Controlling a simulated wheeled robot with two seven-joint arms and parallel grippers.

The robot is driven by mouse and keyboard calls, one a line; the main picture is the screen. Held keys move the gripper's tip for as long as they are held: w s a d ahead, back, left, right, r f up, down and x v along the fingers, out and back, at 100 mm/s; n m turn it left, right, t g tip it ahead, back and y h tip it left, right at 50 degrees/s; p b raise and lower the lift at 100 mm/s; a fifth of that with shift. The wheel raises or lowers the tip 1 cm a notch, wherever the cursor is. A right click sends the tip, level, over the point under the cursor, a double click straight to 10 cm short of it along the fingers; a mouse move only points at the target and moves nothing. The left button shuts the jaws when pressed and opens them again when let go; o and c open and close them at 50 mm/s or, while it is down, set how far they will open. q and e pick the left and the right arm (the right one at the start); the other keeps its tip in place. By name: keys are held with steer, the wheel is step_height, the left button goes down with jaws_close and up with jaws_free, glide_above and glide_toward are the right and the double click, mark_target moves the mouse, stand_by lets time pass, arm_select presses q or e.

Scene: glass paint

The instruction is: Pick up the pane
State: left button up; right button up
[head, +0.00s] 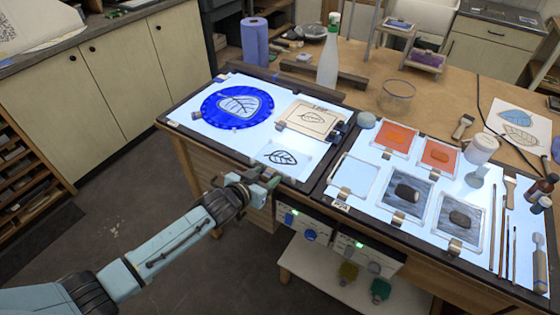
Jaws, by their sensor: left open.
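My left gripper (267,178) is open and empty at the front edge of the left light table (225,148), just in front of a sheet with a black leaf drawing (283,157). Several panes lie on the right light table (325,207): a clear pane (354,178) at its left, two orange panes (394,138) at the back, and two grey streaked panes (459,215) with dark lumps on them. A blue disc with a pale leaf shape (238,105) lies on the left table. I cannot tell which pane is meant. My right gripper is out of view.
A spray bottle (329,62), blue paper roll (255,43) and glass bowl (397,95) stand behind the light tables. Brushes (504,232) and a white jar (482,150) are at the right.

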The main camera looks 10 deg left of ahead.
arm_select(q)
jaws_close()
steer(key=shift+r, duration=0.1)
step_height(320, 180, up, 10)
stand_by(0.6)
